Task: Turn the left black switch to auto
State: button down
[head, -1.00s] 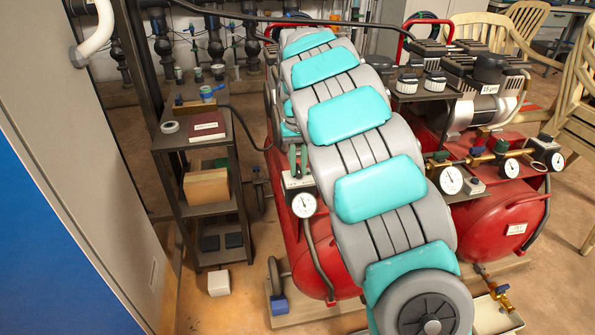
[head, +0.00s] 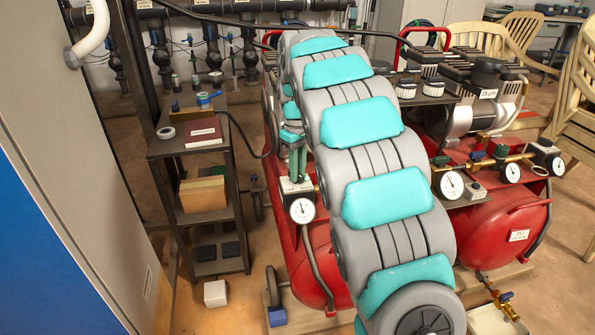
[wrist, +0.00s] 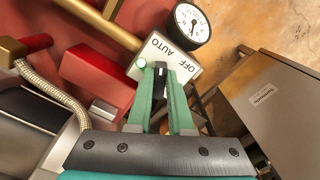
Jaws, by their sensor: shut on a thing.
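I cannot tell for sure which label the switch points to. In the head view the switch box (head: 289,186) is on the left red tank, just above a round gauge (head: 302,210). My gripper (head: 297,163) reaches down to it there, and its fingers hide the switch.
A brass pipe (wrist: 95,24) and a braided hose (wrist: 50,87) run close by. A dark shelf rack (head: 205,235) stands to the left. A second red tank (head: 495,220) with gauges stands to the right.

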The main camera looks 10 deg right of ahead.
dwell(0.3)
jog(key=c, duration=0.8)
grip_release()
notch_tip(320, 180, up, 7)
jog(key=shift+r, duration=0.4)
